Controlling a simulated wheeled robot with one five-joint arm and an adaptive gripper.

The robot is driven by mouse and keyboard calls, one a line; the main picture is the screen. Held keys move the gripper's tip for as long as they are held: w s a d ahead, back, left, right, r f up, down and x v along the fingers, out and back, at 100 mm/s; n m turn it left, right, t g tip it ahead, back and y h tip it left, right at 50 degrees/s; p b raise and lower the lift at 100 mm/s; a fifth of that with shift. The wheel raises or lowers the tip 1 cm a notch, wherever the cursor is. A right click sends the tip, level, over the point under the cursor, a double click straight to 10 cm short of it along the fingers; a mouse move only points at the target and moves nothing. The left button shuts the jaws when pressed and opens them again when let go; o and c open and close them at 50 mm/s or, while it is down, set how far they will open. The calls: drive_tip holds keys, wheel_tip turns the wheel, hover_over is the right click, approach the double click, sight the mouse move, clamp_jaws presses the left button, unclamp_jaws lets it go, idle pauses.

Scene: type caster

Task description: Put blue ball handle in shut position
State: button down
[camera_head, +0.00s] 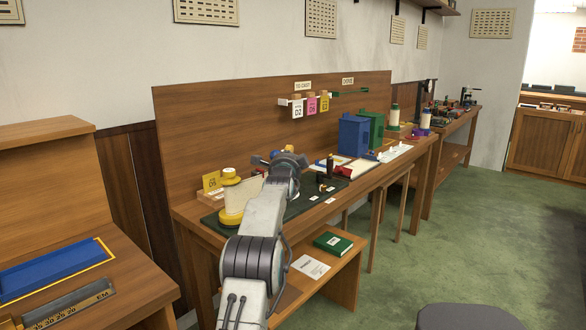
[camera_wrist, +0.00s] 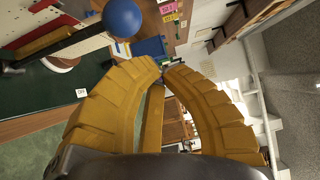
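The blue ball handle (camera_wrist: 122,18) shows at the top left of the wrist view, as a blue ball on the end of a dark rod. The rod runs left to a red and white part cut off by the picture edge.
The wooden bench (camera_head: 385,179) holds a yellow and cream spool-like object (camera_head: 240,198), a blue box (camera_head: 353,135) and a green box (camera_head: 375,127). A green book (camera_head: 333,242) lies on the lower shelf. Green floor (camera_head: 430,240) is open to the right.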

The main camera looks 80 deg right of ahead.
drive_tip(key=a+r+b, duration=0.1)
drive_tip(key=a+b, duration=0.2)
drive_tip(key=a, duration=0.7)
drive_tip(key=shift+s, duration=0.15)
idle(0.4)
